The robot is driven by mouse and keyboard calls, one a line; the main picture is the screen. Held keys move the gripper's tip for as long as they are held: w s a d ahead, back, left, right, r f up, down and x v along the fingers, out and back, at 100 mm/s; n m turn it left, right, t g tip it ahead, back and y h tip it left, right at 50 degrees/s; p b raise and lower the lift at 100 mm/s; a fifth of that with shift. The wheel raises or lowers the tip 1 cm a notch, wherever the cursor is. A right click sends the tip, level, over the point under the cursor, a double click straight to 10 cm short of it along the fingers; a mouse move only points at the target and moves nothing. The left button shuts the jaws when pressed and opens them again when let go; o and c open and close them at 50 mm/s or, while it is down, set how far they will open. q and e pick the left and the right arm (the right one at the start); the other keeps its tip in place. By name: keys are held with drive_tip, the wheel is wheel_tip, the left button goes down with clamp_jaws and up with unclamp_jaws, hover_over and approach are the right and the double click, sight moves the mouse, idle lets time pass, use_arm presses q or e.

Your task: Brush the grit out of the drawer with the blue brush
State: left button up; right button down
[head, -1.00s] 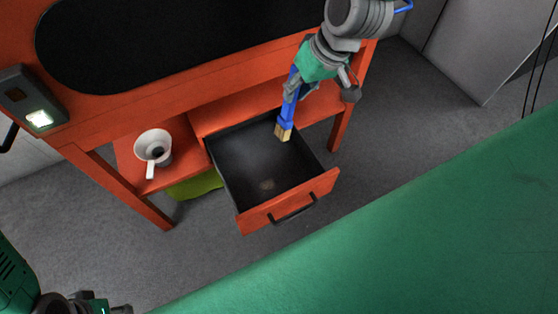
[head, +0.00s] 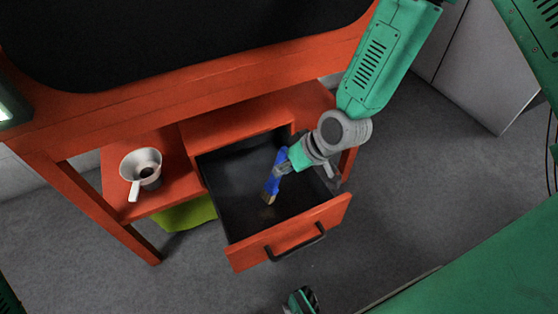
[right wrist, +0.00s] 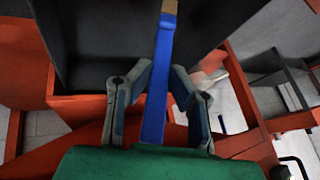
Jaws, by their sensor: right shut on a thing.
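The open drawer (head: 240,215) has a dark inside and an orange front with a black handle. My right gripper (head: 287,163) is over the drawer, shut on the blue handle of the brush (head: 273,182). The brush tilts down into the drawer, its tan bristles low near the drawer floor; I cannot tell whether they touch it. In the right wrist view the blue handle (right wrist: 157,95) runs up between the fingers (right wrist: 160,75). I cannot make out the grit now. A green and dark part of mine, perhaps the left gripper (head: 302,300), shows at the bottom edge; its jaws are unclear.
A white cup with a handle (head: 140,165) stands on the orange shelf left of the drawer. A lime-green thing (head: 187,213) is below the shelf. The orange bench frame (head: 200,97) rises behind the drawer. Grey floor (head: 210,275) in front is clear.

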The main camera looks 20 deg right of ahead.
sight(274, 194)
drive_tip(key=shift+n, duration=0.3)
drive_tip(key=f+b, duration=0.1)
drive_tip(key=s+a+f+b, duration=0.1)
drive_tip(key=f, duration=0.1)
drive_tip(key=s+a+f+b, duration=0.1)
drive_tip(key=f, duration=0.1)
drive_tip(key=shift+f+b, duration=0.2)
drive_tip(key=shift+b, duration=0.15)
drive_tip(key=shift+f, duration=0.15)
use_arm(q)
wheel_tip(274, 194, down, 3)
drive_tip(key=shift+a+r, duration=0.1)
use_arm(e)
drive_tip(key=shift+a, duration=0.15)
